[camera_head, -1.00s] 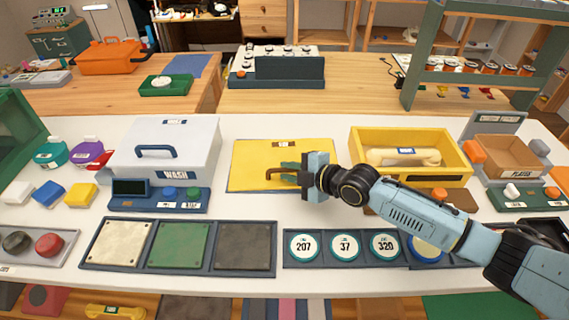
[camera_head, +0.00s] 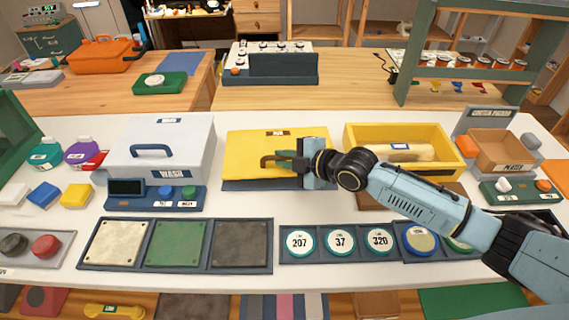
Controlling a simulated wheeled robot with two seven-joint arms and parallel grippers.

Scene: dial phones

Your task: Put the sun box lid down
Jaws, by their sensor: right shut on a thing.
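The yellow sun box lid (camera_head: 245,148) has a brown handle and a small dark label. It is level, over a dark blue mat (camera_head: 240,185) whose front strip shows below its front edge. It looks slightly raised, though the gap is hard to judge. My right gripper (camera_head: 284,160) reaches in from the right and is shut on the lid's handle (camera_head: 266,160), hiding part of it. The open yellow box (camera_head: 454,165) stands to the right of the lid, with a pale rounded thing (camera_head: 375,152) inside. My left gripper is not in view.
A grey WASH box (camera_head: 190,140) stands left of the lid. In front are a panel with three coloured squares (camera_head: 177,244) and numbered round dials (camera_head: 340,242). A cardboard box (camera_head: 500,152) is at the right. White table shows between them.

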